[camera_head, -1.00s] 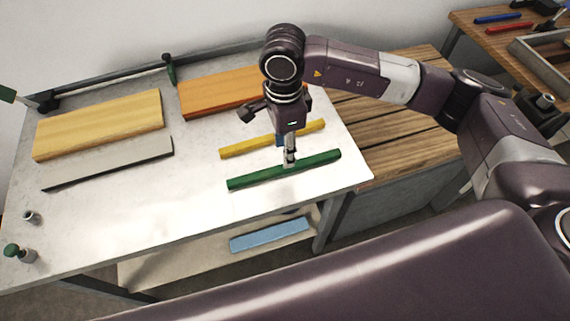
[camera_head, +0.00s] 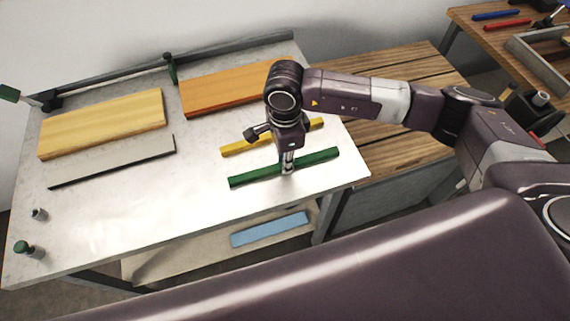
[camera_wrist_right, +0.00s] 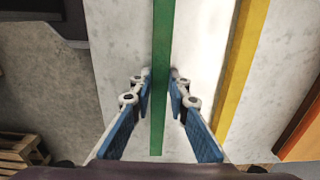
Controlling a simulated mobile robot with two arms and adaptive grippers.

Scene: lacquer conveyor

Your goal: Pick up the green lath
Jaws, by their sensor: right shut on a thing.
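The green lath (camera_head: 256,174) lies on the white tabletop near its front edge in the head view. My right gripper (camera_head: 288,166) points down over the middle of the lath, with its fingertips around it. In the right wrist view the green lath (camera_wrist_right: 161,60) runs between the two blue-padded fingers of my right gripper (camera_wrist_right: 160,82), which are shut on it. I cannot tell whether the lath is lifted from the table. My left gripper is not in view.
A yellow lath (camera_head: 240,148) lies just behind the green one. A blue piece (camera_head: 268,230) rests on the lower shelf. The table's front left is mostly clear.

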